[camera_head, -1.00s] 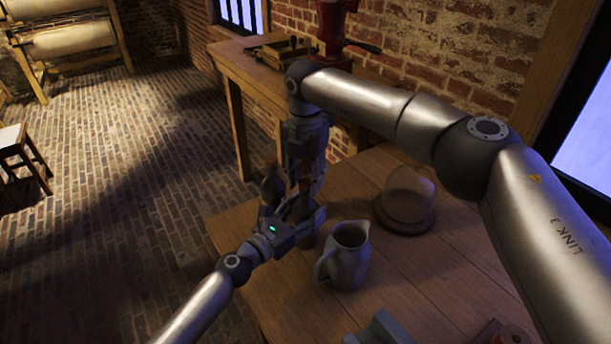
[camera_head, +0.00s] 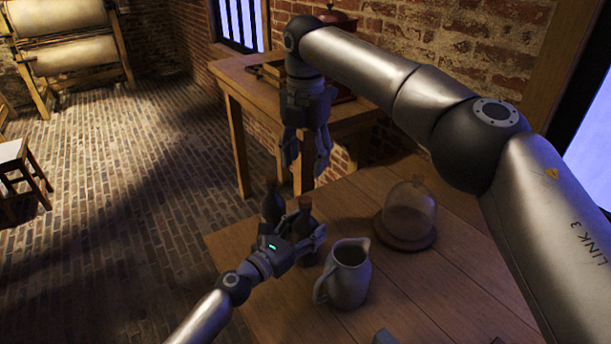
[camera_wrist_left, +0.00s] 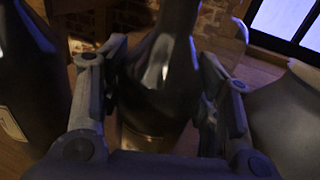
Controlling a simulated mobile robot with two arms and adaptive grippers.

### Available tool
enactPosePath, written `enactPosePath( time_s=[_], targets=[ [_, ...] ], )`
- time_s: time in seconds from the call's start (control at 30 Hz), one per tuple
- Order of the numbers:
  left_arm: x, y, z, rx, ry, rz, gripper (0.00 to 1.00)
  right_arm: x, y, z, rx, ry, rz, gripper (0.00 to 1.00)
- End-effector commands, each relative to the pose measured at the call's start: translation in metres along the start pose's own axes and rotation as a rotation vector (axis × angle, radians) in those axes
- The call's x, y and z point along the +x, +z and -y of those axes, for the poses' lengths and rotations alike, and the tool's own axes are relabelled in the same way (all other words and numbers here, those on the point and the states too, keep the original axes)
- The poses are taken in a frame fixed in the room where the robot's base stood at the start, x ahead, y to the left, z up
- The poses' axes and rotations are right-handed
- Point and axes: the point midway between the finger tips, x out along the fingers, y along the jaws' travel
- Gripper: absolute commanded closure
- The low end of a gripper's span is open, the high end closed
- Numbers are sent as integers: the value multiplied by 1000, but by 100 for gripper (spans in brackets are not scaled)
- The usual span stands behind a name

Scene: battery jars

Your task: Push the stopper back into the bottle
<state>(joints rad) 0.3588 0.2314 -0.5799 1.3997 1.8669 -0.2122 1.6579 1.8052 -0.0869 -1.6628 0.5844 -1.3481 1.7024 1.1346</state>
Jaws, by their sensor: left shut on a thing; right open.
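A dark bottle (camera_head: 304,217) stands upright near the table's left edge. My left gripper (camera_head: 304,234) is shut around its body, and in the left wrist view the bottle (camera_wrist_left: 160,85) fills the space between the two fingers. The bottle's top has a reddish-brown tint; I cannot make out clearly whether a stopper sits in it. A second dark bottle (camera_head: 271,203) stands just left of it and shows a pale label in the left wrist view (camera_wrist_left: 28,85). My right gripper (camera_head: 306,163) is open and empty, pointing down above the held bottle, apart from it.
A grey pitcher (camera_head: 346,276) stands right of my left gripper, close to it. A glass dome on a wooden base (camera_head: 404,243) stands farther right. A wooden side table (camera_head: 262,88) is against the brick wall behind. The table's right-hand planks are mostly clear.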

Motion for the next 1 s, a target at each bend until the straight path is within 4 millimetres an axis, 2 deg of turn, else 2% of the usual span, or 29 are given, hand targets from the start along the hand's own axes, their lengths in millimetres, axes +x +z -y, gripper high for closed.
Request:
enactPosePath(
  time_s=[0.17,0.47,0.5,0.6,0.67,1.0],
  targets=[
    [0,-1,0,0,0,-1,86,-15,0,0,0,0,-1,50],
    [0,-1,0,0,0,-1,86,-16,0,0,-1,0,-2,50],
    [0,0,0,0,0,-1,38,-16,0,0,0,0,-2,50],
    [0,0,0,0,0,-1,25,-16,0,0,0,0,-2,50],
    [0,0,0,0,0,-1,18,-16,0,0,0,0,-2,50],
    [-1,0,0,0,0,0,18,-16,0,0,0,0,-2,50]
  ],
)
